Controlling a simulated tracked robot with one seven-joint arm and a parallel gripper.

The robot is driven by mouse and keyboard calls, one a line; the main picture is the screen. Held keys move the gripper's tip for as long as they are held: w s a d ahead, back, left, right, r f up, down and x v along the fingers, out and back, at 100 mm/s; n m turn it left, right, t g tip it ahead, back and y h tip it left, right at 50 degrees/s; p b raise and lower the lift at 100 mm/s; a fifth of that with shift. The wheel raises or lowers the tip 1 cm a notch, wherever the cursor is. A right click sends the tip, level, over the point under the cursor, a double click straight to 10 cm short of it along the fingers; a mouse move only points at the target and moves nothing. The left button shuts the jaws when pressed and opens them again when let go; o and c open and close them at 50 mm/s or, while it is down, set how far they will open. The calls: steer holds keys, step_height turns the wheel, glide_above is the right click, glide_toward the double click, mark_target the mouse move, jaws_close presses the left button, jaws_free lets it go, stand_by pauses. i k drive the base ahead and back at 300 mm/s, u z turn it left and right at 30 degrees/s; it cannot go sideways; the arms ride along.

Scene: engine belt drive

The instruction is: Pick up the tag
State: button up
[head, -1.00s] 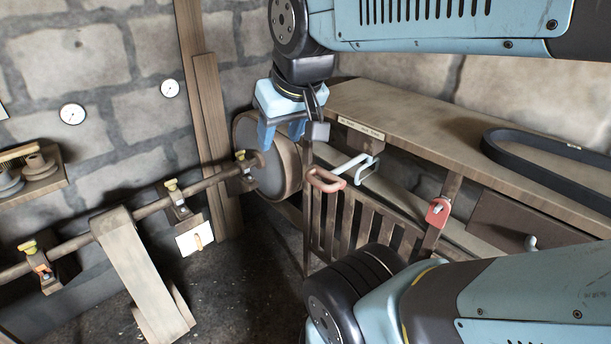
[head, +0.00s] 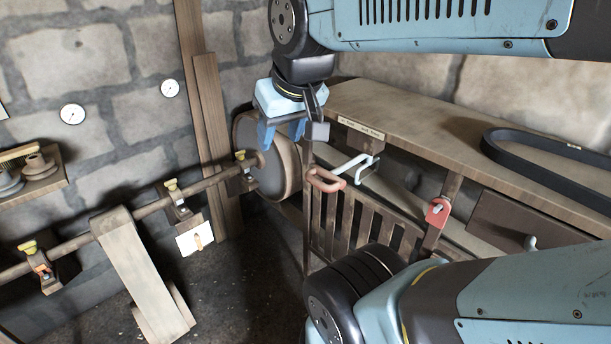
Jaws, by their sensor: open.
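Two things could be the tag. A small red tag-like piece (head: 438,212) with a pale pin or hook hangs on the wooden gate post at the right. A white card (head: 195,239) with a tan mark hangs under the middle bearing of the shaft at the left; I cannot tell which one is meant. My gripper (head: 282,132) points down with its blue fingers apart and nothing visible between them. It is in front of the large wooden pulley, left of the red piece and above and right of the white card, apart from both.
A slatted gate (head: 350,225) with a red handle (head: 326,180) and a pale latch bar (head: 354,168) stands below right of my gripper. A bench (head: 450,125) holds a black belt (head: 505,150). A long shaft (head: 150,211) on bearings leads to the pulley (head: 277,165).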

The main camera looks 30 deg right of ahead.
mark_target(438, 220)
steer(key=u, duration=1.05)
steer(key=i, duration=0.1)
steer(key=z, duration=2.75)
steer(key=k, duration=0.8)
steer(key=z, duration=0.2)
steer(key=i, duration=0.8)
steer(key=u, duration=0.05)
